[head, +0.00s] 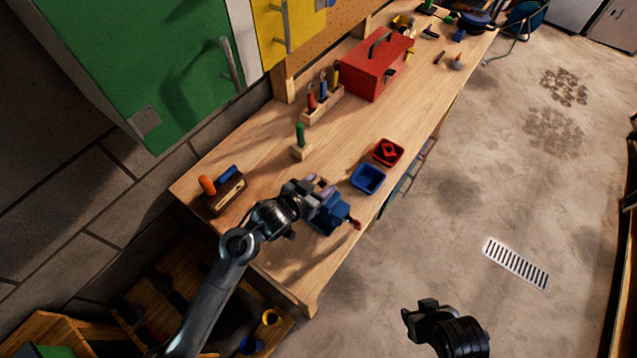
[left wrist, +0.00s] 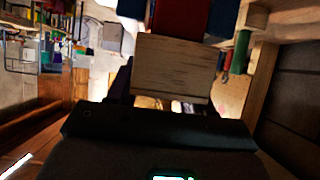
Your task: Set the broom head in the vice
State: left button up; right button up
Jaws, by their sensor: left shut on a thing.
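The blue vice (head: 330,214) with a red handle end (head: 357,224) stands at the near part of the workbench. My left gripper (head: 318,184) is just over it, on its far left side. In the left wrist view a pale wooden block (left wrist: 172,66), which looks like the broom head, is between the fingers, and the gripper is shut on it. A red part (left wrist: 180,18) shows beyond the block, with blue on both sides. I cannot tell whether the block touches the vice. My right gripper (head: 420,309) hangs over the floor, away from the bench; its jaw opening is unclear.
A blue tray (head: 367,178) and a red tray (head: 388,152) stand close beyond the vice. A green-handled tool (head: 300,135) in a wooden stand and a wooden plane (head: 226,192) are nearby. A red toolbox (head: 377,66) stands farther back. The floor at right is mostly clear.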

pick_arm(q)
jog(key=shift+f+b, duration=0.55)
jog(key=shift+f, duration=0.9)
